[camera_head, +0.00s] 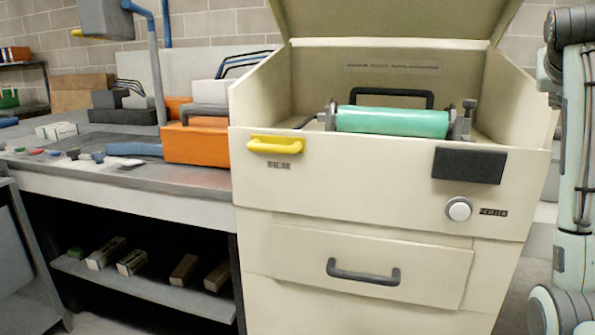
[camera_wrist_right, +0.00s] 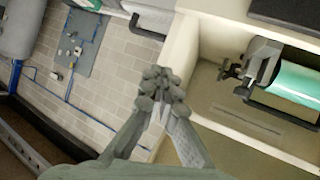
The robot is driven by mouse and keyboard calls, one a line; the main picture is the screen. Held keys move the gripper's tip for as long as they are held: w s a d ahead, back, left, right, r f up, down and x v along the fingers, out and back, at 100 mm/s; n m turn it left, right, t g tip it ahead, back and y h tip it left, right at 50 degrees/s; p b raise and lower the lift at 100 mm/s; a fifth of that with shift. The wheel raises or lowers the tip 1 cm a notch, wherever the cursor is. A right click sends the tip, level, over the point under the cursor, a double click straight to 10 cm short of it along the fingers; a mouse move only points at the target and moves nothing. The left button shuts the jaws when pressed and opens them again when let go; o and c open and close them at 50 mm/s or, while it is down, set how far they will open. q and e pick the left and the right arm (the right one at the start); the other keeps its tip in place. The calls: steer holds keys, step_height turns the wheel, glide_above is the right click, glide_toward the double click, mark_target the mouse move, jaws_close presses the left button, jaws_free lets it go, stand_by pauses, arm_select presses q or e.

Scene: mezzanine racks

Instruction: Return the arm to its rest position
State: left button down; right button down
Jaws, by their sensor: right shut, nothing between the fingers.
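My right arm (camera_head: 575,150) stands upright at the right edge of the head view, beside the cream cabinet. Its gripper cannot be made out there. In the right wrist view my right gripper (camera_wrist_right: 157,88) shows from the bottom, with its grey fingers together and nothing between them. It points past the cabinet's wall and touches nothing that I can see. My left arm and gripper are not in view.
The cream cabinet (camera_head: 345,232) has its lid raised. A green roller (camera_head: 392,122) lies inside, with a black handle (camera_head: 392,92) behind it. A yellow handle (camera_head: 275,145) is on its front. A cluttered workbench (camera_head: 120,180) with an orange box (camera_head: 197,141) stands left.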

steer(key=s+d+r+m+g+h, duration=0.2)
steer(key=s+d+r+h, duration=0.15)
steer(key=s+d, duration=0.65)
steer(key=w+a+f+n+y, duration=0.1)
steer(key=w+f+n, duration=0.3)
steer(key=f, duration=1)
steer(key=w+a+f+n+y, duration=0.15)
steer(key=w+f, duration=0.35)
steer(key=f, duration=1)
steer(key=s+a+f+n+g+y, duration=0.15)
steer(key=s+f, duration=0.25)
steer(key=f, duration=0.8)
steer(key=s+a+f+n+y, duration=0.1)
steer(key=s+f+n, duration=0.25)
steer(key=f, duration=0.85)
steer(key=s+a+f+n+g+y, duration=0.1)
steer(key=s+a+f, duration=0.2)
steer(key=s+f, duration=0.75)
steer(key=s+a+f+n+g+y, duration=0.1)
steer(key=s+a+f+g+y, duration=0.1)
steer(key=s+f, duration=0.85)
steer(key=s+a+f+m+y, duration=0.1)
steer(key=a+f, duration=0.1)
steer(key=a, duration=0.8)
steer(key=s+a+f+m+y, duration=0.1)
steer(key=a+f+y, duration=0.1)
steer(key=a, duration=0.7)
steer(key=shift+a+f, duration=0.25)
steer(key=shift+a, duration=0.1)
